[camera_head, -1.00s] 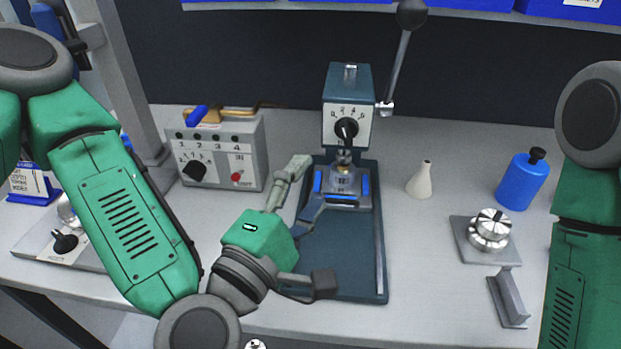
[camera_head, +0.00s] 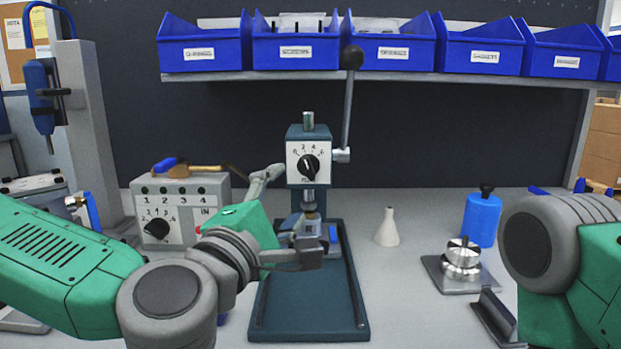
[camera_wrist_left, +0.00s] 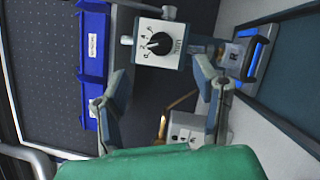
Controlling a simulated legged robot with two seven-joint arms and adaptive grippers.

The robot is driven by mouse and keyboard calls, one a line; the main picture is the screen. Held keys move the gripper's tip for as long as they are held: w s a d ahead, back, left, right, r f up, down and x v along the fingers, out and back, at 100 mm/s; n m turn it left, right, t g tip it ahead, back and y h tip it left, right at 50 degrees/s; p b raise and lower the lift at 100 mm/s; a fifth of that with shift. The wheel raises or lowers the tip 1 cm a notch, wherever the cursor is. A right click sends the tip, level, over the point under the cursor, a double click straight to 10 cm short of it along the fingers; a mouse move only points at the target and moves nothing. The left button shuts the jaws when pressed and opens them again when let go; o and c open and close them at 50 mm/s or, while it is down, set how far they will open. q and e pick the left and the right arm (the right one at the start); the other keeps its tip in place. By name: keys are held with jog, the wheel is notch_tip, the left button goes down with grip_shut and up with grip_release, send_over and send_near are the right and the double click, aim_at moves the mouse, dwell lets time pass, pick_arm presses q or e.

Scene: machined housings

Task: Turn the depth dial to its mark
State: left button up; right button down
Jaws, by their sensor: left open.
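The dial (camera_head: 309,166) is a black knob on the white numbered face of a dark teal press (camera_head: 308,205). My left gripper (camera_head: 292,215) is open and empty. Its fingers reach toward the press from the front left, one finger beside the dial face at left, the other lower and nearer. In the left wrist view the dial lies ahead, between and beyond the fingertips (camera_wrist_left: 163,70), apart from them. My right arm shows at right, its gripper out of view.
A grey control box (camera_head: 180,208) with another black knob stands left of the press. A lever (camera_head: 348,100) rises at the press's right. A white cone bottle (camera_head: 388,228), blue bottle (camera_head: 482,218) and metal fixture (camera_head: 461,262) stand right. Blue bins (camera_head: 390,45) line the shelf above.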

aim_at(309, 171)
pick_arm(q)
jog(key=b+x, duration=0.1)
jog(key=x, duration=0.9)
jog(key=shift+w+d, duration=0.1)
jog(key=shift+w, duration=0.05)
jog(key=c, duration=1.1)
